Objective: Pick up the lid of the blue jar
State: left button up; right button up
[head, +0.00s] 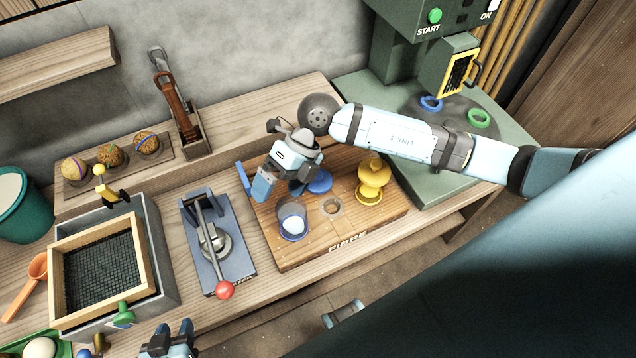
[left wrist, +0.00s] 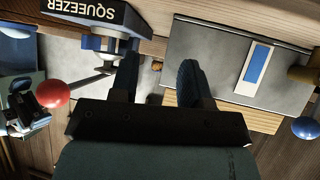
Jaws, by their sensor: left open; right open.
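The blue-rimmed clear jar (head: 292,226) stands without a cover on the wooden board (head: 290,256), with something white inside. A blue round lid (head: 320,182) lies on the board just behind and right of the jar, partly hidden by my right gripper. My right gripper (head: 281,188) is open over the board, left of the lid and behind the jar; whether it touches the lid is unclear. My left gripper (head: 168,340) is open and empty at the bottom of the head view, far from the lid. It also shows in the left wrist view (left wrist: 160,68).
A yellow lidded jar (head: 372,184) stands right of the lid. The press with a red-knobbed lever (head: 213,240) stands left of the board. A green machine (head: 405,50) stands at the back right, with blue (head: 431,103) and green rings (head: 479,117) below.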

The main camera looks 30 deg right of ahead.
aim_at(319, 175)
jog(key=w+d+f+t+h+b, duration=0.1)
jog(key=w+d+h, duration=0.25)
jog(key=d, duration=0.25)
jog(key=w+d+f+t+h+b, duration=0.1)
jog(key=w+d+h, duration=0.25)
jog(key=d, duration=0.35)
jog(key=shift+m+h, duration=0.3)
jog(key=shift+h, duration=0.1)
jog(key=f, duration=1.3)
jog(key=shift+a+f, duration=0.2)
jog(key=shift+a, duration=0.05)
jog(key=c, duration=0.8)
